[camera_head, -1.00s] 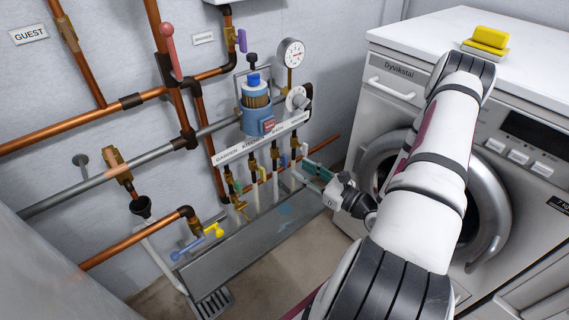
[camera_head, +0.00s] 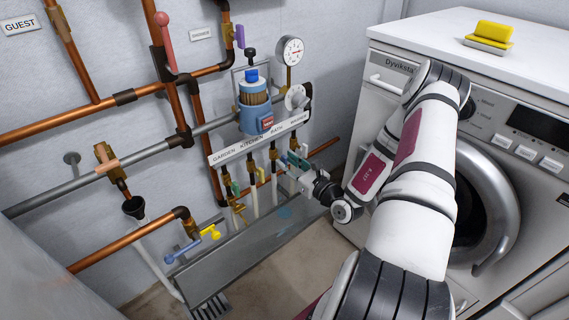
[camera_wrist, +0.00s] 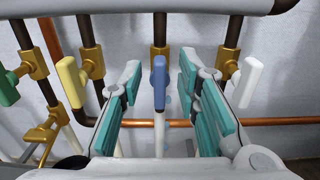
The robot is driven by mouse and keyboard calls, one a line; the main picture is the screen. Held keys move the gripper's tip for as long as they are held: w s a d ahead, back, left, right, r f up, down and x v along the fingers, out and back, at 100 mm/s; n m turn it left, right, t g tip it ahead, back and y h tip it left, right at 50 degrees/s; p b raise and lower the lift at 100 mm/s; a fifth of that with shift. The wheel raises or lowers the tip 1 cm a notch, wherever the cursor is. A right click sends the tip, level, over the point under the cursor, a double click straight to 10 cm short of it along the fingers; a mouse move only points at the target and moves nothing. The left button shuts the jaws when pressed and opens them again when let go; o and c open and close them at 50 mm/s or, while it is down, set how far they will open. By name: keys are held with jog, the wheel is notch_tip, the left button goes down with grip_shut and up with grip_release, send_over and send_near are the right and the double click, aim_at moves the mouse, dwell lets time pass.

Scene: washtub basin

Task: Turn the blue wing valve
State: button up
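A blue valve handle (camera_wrist: 159,82) hangs upright from a brass valve body in the row under the labelled manifold. My gripper (camera_wrist: 160,100) is open, with one teal-padded finger on each side of this handle. Gaps show between the handle and both fingers, and no contact is visible. In the head view my gripper (camera_head: 295,167) is in front of the right part of the row and partly hides the valves there. Another blue handle (camera_head: 183,252) is low at left, on a brass tap with a yellow handle (camera_head: 210,232).
Yellow (camera_wrist: 70,82) and green (camera_wrist: 7,87) handles hang left of the fingers; a white handle (camera_wrist: 247,82) is close to the right finger. A copper pipe (camera_wrist: 270,121) runs behind. The washing machine (camera_head: 405,60) stands right; a grey basin (camera_head: 235,262) lies below.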

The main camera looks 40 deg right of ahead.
jog(key=shift+w, duration=1.05)
grip_shut()
